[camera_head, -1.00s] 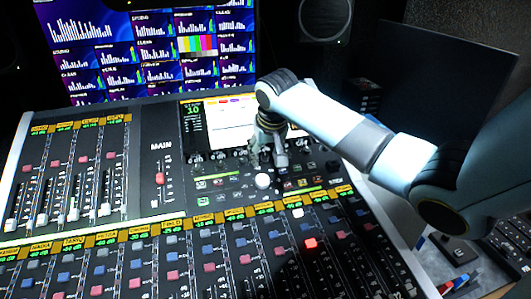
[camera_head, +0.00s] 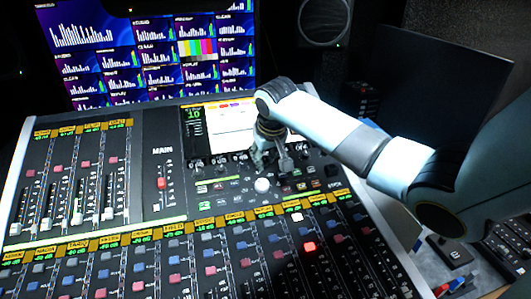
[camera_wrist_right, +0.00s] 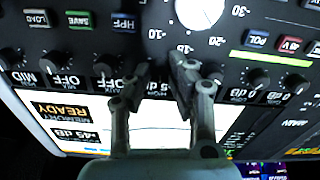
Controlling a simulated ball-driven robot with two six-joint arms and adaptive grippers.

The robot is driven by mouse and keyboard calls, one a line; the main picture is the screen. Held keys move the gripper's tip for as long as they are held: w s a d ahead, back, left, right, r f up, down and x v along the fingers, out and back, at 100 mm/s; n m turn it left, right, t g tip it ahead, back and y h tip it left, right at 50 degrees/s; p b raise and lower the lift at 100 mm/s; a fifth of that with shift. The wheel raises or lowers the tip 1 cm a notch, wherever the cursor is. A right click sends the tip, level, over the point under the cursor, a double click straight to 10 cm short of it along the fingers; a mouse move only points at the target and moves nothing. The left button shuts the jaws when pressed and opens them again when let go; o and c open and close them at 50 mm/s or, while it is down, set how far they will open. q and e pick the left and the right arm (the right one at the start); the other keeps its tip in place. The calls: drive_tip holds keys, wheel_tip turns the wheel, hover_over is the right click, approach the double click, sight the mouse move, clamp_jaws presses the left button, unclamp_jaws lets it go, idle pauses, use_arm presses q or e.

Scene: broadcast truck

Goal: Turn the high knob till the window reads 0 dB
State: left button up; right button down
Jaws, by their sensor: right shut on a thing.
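My right gripper (camera_head: 271,163) reaches down onto the console's row of small knobs, just below the display screen (camera_head: 225,120). In the right wrist view, which shows the console upside down, its two fingers (camera_wrist_right: 164,72) are closed around the high knob in that row. The fingers and shadow hide most of this knob. The screen in that view has a yellow READY field and a window (camera_wrist_right: 72,133) that reads about 45 dB, its sign hard to make out. The label beside the held knob is partly covered. My left gripper is not in view.
Dark neighbouring knobs (camera_wrist_right: 55,60) stand close on both sides of the fingers. A large white knob (camera_head: 262,185) with a printed scale lies just in front. Faders (camera_head: 162,183) fill the console's left and front. Monitors (camera_head: 150,50) stand behind.

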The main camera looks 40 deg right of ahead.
drive_tip(key=shift+r+n+p, duration=0.2)
drive_tip(key=shift+n+p, duration=0.8)
drive_tip(key=shift+n, duration=0.1)
drive_tip(key=shift+a+f+n+p, duration=0.1)
drive_tip(key=shift+f+n+p, duration=0.05)
drive_tip(key=shift+n+p, duration=0.75)
drive_tip(key=c, duration=1.2)
unclamp_jaws()
drive_tip(key=v, duration=1.2)
drive_tip(key=shift+w, duration=0.1)
